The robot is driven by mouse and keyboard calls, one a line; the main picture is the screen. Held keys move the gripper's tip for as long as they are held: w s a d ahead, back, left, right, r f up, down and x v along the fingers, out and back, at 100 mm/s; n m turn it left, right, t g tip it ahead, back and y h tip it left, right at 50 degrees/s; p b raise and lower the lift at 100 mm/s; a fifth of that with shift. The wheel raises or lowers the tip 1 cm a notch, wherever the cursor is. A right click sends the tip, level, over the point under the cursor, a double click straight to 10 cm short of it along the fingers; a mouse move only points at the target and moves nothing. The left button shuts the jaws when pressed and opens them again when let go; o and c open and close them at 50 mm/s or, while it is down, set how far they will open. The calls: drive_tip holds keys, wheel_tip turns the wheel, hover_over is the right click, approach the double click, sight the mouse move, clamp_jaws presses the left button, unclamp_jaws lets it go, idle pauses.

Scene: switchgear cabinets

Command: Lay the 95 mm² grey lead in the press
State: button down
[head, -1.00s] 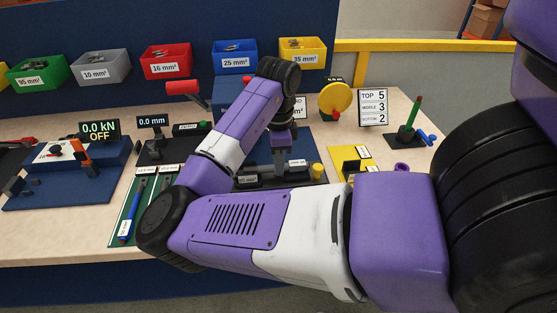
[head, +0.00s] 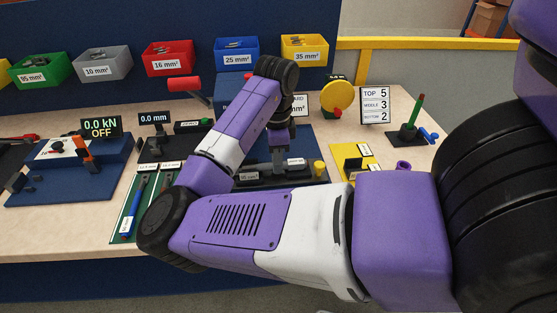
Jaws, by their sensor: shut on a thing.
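My gripper (head: 278,163) is in the middle of the head view, pointing down at a dark holder (head: 268,181) on a blue base. It is shut, with its fingertips low at the holder. I cannot tell for sure which device is the press.
A tester (head: 68,160) with a 0.0 kN OFF display (head: 101,128) stands left. A green tool mat (head: 129,208) lies at the front. Labelled bins (head: 168,59) line the back. A yellow plate (head: 352,162), yellow disc (head: 337,95) and green post (head: 417,112) are right.

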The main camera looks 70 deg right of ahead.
drive_tip(key=c, duration=1.2)
unclamp_jaws()
drive_tip(key=shift+r, duration=3.95)
